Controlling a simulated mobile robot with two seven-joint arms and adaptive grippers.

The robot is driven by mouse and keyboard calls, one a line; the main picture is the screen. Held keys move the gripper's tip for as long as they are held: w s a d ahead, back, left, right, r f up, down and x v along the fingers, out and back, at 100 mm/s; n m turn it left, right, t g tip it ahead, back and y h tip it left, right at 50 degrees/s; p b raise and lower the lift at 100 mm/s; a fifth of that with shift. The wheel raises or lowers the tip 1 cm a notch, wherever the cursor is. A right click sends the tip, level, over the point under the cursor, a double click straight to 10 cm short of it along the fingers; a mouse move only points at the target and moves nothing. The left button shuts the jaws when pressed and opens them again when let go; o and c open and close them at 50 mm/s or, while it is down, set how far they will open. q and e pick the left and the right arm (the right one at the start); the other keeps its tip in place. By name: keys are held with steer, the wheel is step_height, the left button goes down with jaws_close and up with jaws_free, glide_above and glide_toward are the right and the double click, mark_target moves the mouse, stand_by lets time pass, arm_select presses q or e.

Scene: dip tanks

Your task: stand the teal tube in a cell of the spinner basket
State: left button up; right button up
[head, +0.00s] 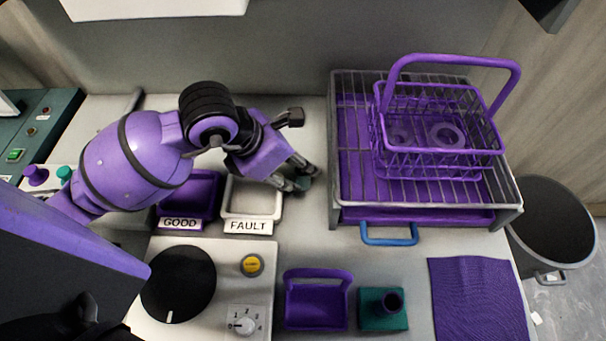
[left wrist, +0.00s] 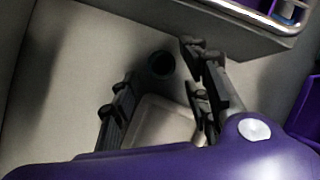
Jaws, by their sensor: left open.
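A small dark teal thing (head: 303,184), likely the teal tube, is at the fingertips of my left gripper (head: 303,146), right of the FAULT tray. In the left wrist view a dark round tube mouth (left wrist: 162,64) shows between the open fingers of the left gripper (left wrist: 152,75). Contact with the fingers cannot be told. A purple wire basket (head: 440,153) with a tall handle stands on the rack at the right, a ring inside it. I cannot tell whether this is the spinner basket. My right gripper is not in view.
The FAULT tray (head: 252,215) and the purple GOOD tray (head: 190,207) lie beneath my left arm. In front are a black disc (head: 178,283), a purple handled container (head: 317,306), a teal block (head: 383,322) and a purple cloth (head: 477,300). The wire rack (head: 343,185) stands right.

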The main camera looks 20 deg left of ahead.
mark_target(299, 170)
arm_select(q)
steer(key=x, duration=0.3)
steer(key=shift+w+f, duration=0.1)
steer(key=shift+f, duration=0.05)
steer(key=shift+c, duration=0.4)
jaws_close()
step_height(299, 170, up, 10)
